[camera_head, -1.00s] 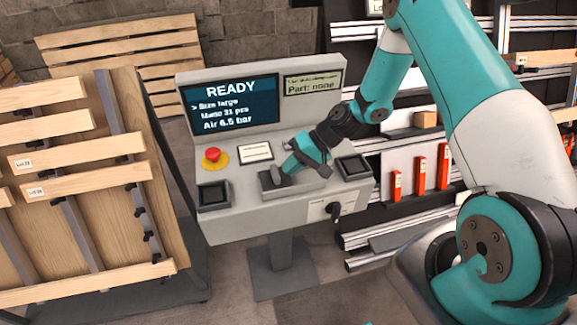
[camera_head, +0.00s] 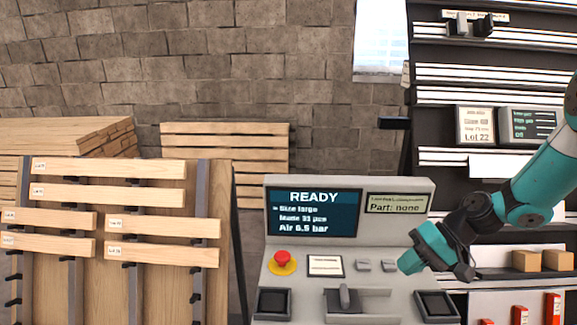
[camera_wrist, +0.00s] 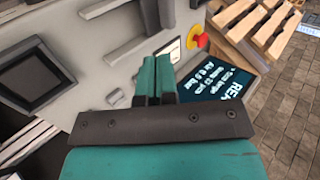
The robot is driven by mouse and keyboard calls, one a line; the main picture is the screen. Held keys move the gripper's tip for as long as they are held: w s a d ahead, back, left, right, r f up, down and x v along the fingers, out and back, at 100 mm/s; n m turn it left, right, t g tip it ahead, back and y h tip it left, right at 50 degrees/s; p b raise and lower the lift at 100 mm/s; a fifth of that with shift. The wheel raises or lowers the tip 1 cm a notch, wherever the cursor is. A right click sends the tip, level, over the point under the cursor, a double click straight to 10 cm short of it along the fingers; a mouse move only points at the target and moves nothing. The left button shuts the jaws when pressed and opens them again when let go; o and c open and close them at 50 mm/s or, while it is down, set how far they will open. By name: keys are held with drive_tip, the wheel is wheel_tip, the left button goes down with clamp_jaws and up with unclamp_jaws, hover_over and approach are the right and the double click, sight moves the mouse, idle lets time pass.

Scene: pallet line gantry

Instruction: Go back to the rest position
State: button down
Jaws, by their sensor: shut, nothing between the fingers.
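My gripper (camera_head: 407,263) is teal and dark grey, and hangs in front of the right part of the grey control console (camera_head: 408,188). In the wrist view the two teal fingers (camera_wrist: 154,78) lie together, with nothing between them. The console screen (camera_head: 314,212) reads READY, with size large and air 6.5 bar. A lever (camera_head: 347,298) stands in a slot on the console's lower panel, apart from the gripper. A red button (camera_head: 282,259) on a yellow base sits at the panel's left; it also shows in the wrist view (camera_wrist: 202,40).
A slatted wooden pallet jig (camera_head: 225,285) stands left of the console. A pallet (camera_head: 225,138) leans on the brick wall behind. Shelving (camera_head: 455,95) with small wooden blocks (camera_head: 526,260) and red items (camera_head: 520,314) is at the right. Open space lies above the console.

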drive_tip(key=s+a+r+n+g+h, duration=0.25)
drive_tip(key=s+a+r+n, duration=0.25)
drive_tip(key=s+a+r, duration=0.65)
drive_tip(key=s+a+r+n+t+h, duration=0.1)
drive_tip(key=s+r, duration=0.4)
drive_tip(key=s, duration=0.6)
drive_tip(key=shift+s+a+r+n+h, duration=0.4)
drive_tip(key=shift+a+n+h, duration=0.25)
drive_tip(key=shift+a+n, duration=0.4)
drive_tip(key=shift+a+t, duration=0.15)
drive_tip(key=shift+t, duration=0.1)
